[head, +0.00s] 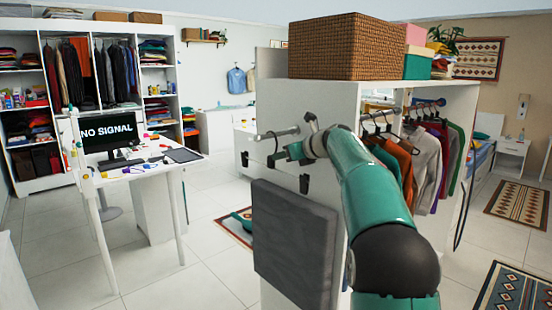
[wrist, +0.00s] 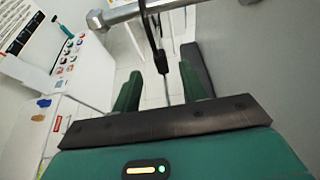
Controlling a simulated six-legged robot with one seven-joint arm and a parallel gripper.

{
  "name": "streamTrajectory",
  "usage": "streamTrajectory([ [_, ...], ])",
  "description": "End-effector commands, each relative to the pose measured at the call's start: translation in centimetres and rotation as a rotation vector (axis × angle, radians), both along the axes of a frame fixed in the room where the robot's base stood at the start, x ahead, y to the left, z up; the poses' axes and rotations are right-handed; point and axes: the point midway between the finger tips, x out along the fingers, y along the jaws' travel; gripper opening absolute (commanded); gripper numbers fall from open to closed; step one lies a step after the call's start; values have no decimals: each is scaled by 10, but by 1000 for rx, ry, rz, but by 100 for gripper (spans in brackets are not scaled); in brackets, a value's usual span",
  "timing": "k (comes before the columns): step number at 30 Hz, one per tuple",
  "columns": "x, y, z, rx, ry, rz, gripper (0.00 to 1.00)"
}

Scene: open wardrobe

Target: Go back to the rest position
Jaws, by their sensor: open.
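My gripper (head: 283,156) is at the side panel of the open wardrobe (head: 345,108), close under a metal rod (head: 277,133) that sticks out from the panel. In the wrist view its two green fingers (wrist: 161,88) stand apart. A thin black hanger (wrist: 152,38) hangs from the rod (wrist: 150,12) and passes down between or just beyond the fingers. I cannot tell whether it touches them. In the head view part of the dark hanger (head: 270,146) shows beside the gripper. My arm reaches up from the lower right.
A wicker box (head: 350,46) sits on top. Clothes (head: 425,160) hang inside the wardrobe at the right. A desk with a monitor (head: 110,135) stands at the left. Floor between is mostly clear.

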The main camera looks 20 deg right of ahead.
Motion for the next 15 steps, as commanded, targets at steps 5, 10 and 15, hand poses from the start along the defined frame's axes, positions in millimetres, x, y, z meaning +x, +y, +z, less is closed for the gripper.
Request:
streamTrajectory([
  [5,-33,-14,15,1,-1,-2,43],
  [10,-52,-22,23,0,0,-1,43],
  [15,-57,-24,25,0,1,1,43],
])
